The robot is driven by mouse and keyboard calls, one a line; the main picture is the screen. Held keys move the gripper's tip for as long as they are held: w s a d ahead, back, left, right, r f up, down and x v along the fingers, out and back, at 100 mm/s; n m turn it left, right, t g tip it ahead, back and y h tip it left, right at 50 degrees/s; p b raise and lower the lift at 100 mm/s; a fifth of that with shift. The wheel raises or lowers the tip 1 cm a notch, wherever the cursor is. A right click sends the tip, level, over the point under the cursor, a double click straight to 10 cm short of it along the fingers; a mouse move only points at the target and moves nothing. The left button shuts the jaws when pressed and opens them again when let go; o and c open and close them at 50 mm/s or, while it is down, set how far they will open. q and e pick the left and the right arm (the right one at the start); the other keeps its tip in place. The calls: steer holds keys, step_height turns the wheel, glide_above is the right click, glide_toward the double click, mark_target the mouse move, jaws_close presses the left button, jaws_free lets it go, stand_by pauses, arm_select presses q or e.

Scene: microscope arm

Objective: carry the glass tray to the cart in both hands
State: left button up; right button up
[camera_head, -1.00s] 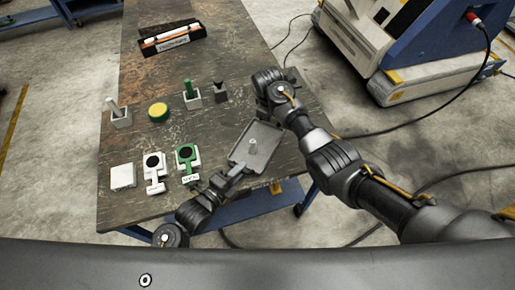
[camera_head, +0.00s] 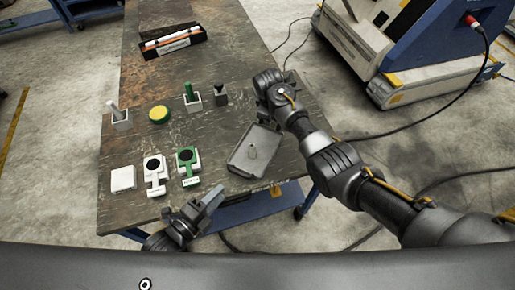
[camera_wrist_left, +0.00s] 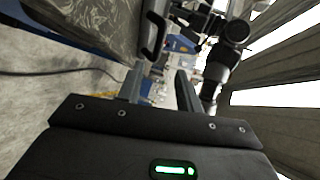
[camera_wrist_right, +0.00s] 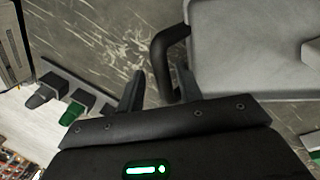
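On the table (camera_head: 150,90) stand a yellow-topped disc (camera_head: 158,113), green and white holders (camera_head: 188,160), small blocks and a long box (camera_head: 172,42). A blue and white wheeled unit (camera_head: 420,75) stands on the floor at upper right. Which thing is the cart is unclear.

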arm_select(q)
steer(key=shift+v, duration=0.85)
arm_select(e)
steer(key=v, duration=0.7)
steer(key=shift+r, duration=0.25)
